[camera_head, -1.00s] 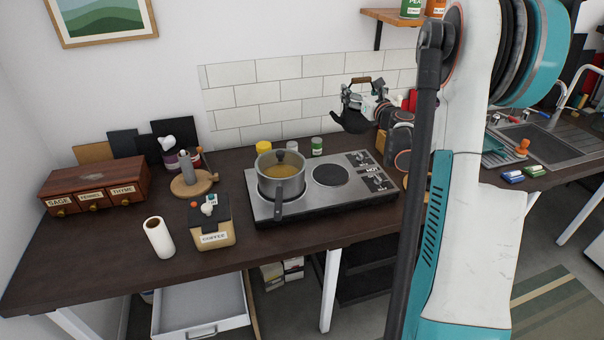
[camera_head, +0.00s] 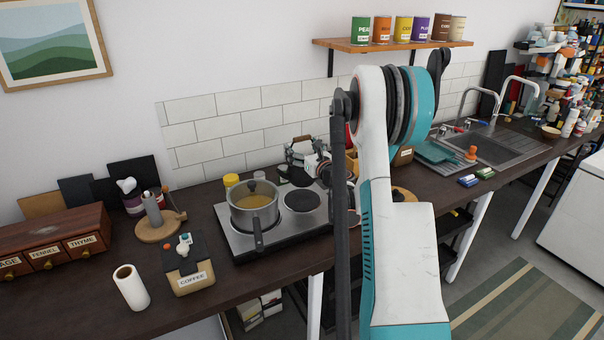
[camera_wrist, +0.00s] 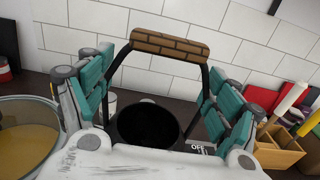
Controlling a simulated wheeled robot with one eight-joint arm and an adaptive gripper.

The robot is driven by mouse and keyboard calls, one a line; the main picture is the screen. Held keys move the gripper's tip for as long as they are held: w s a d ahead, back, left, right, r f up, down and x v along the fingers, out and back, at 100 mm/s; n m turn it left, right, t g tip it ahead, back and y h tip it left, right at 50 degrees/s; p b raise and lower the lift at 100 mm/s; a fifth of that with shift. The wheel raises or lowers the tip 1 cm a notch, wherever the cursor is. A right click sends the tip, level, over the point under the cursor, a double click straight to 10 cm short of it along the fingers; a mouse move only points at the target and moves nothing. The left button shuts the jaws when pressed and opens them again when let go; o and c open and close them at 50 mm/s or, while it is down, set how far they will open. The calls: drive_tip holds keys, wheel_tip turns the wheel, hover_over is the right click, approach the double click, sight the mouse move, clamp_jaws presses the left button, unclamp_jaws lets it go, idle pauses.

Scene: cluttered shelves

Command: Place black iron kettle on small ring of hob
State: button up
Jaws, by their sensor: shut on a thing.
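My gripper (camera_head: 307,157) is shut on the black iron kettle (camera_head: 297,177), whose arched handle with a brown grip rises between the fingers in the wrist view (camera_wrist: 170,43). In the head view the dark kettle body is over the back of the hob, behind the small ring, partly hidden by my gripper. I cannot tell whether it touches anything. The small ring (camera_head: 301,201) is the bare black disc on the right of the steel hob (camera_head: 240,250). A dark round shape lies below the handle in the wrist view; I cannot tell if it is kettle or ring.
A grey pot (camera_head: 254,207) of yellowish liquid stands on the hob's left ring, its handle toward the front. A yellow-lidded jar (camera_head: 231,181) stands behind the hob. A wooden box (camera_wrist: 277,152) of utensils is to the right. The tiled wall (camera_head: 220,130) is close behind.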

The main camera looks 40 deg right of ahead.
sight(302, 169)
drive_tip(key=shift+f+b, duration=0.8)
drive_tip(key=shift+f, duration=3.3)
drive_tip(key=o, duration=2)
drive_tip(key=shift+s+r, duration=0.15)
drive_tip(key=shift+r, duration=0.05)
drive_tip(key=shift+b+v, duration=1)
drive_tip(key=shift+v, duration=4.95)
drive_tip(key=shift+f, duration=0.15)
